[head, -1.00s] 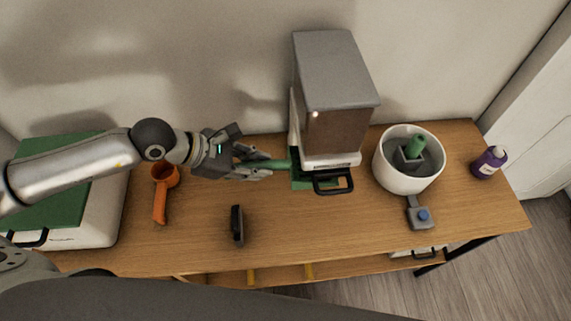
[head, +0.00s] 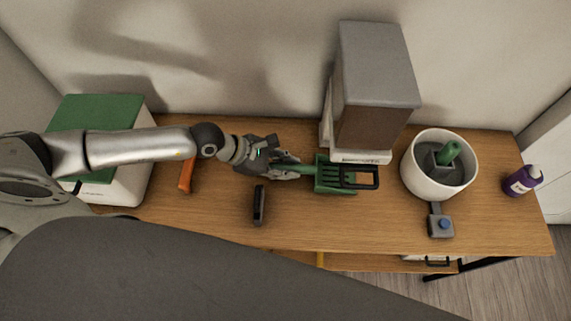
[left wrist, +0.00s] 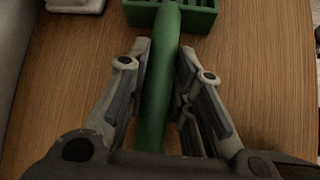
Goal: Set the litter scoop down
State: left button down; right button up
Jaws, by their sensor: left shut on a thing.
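The green litter scoop (head: 334,176) has a slotted head and lies low over the wooden table, in front of the grey and brown box-shaped dispenser. My left gripper (head: 291,171) is shut on the scoop's handle, with the head pointing right. In the left wrist view the green handle (left wrist: 161,85) runs between both fingers of my gripper (left wrist: 164,75), and part of the slotted head (left wrist: 197,14) shows at the top. I cannot tell whether the scoop touches the table. My right gripper is not in view.
The dispenser (head: 372,95) has a black handle in front, beside the scoop head. A black handled item (head: 259,205) and an orange scoop (head: 187,175) lie nearby.

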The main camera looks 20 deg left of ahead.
pick_arm(q)
jog(key=c, duration=1.7)
grip_release()
jog(key=shift+f, duration=0.1)
jog(key=o, duration=0.4)
jog(key=shift+o, duration=0.2)
jog(key=b+v, duration=0.1)
jog(key=v, duration=1)
jog(key=shift+b, duration=0.3)
jog(key=shift+o, duration=0.5)
jog(key=shift+s+a+r, duration=0.15)
jog(key=shift+a+r, duration=0.1)
jog(key=shift+r, duration=0.3)
